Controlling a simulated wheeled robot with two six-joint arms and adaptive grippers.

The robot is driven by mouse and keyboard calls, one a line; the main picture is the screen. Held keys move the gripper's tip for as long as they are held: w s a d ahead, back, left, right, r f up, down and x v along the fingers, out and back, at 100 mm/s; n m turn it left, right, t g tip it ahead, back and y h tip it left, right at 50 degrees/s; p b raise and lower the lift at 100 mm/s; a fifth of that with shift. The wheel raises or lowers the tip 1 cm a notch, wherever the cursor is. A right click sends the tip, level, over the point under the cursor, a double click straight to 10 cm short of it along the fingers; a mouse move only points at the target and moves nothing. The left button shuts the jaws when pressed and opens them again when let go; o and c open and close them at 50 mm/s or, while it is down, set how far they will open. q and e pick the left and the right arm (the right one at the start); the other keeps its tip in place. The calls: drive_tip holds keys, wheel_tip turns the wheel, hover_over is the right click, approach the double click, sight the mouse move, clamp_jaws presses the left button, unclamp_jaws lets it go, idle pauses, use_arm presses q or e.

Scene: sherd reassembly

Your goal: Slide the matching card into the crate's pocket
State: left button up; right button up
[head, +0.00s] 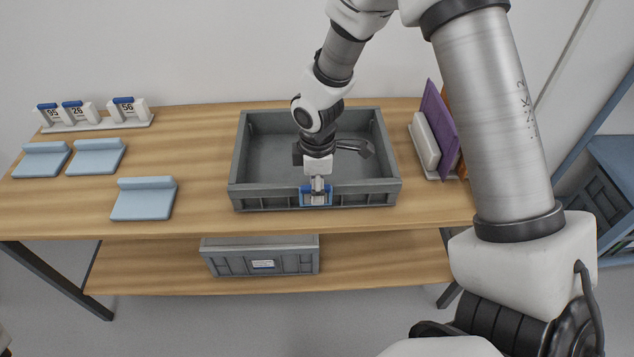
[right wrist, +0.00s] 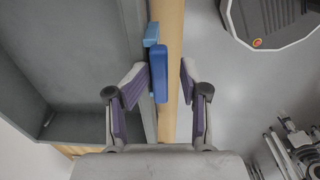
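The grey crate (head: 380,187) stands on the table, with a light blue pocket (head: 304,197) on its front wall. My right gripper (head: 318,188) points down over this pocket. In the right wrist view its fingers (right wrist: 167,85) are spread around a dark blue bar (right wrist: 160,75), like the grips on the racked cards. The bar lies nearer the left finger, with a clear gap on the right. It sits by the light blue pocket edge (right wrist: 152,32); its number and depth are hidden. Cards 95 (head: 50,114), 26 (head: 77,112) and 56 (head: 127,110) stand in a white rack (head: 95,125). My left gripper is not in view.
Several light blue holders (head: 145,203) lie on the left of the table. A purple panel (head: 440,128) and a white block (head: 423,140) stand right of the crate. A second grey crate (head: 225,262) is on the lower shelf.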

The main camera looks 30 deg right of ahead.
drive_tip(key=shift+w+d+f, duration=0.15)
drive_tip(key=shift+w+f, duration=0.05)
drive_tip(key=shift+f, duration=0.05)
wheel_tip(320, 180, up, 12)
idle(0.3)
drive_tip(key=shift+s, duration=0.15)
idle(0.4)
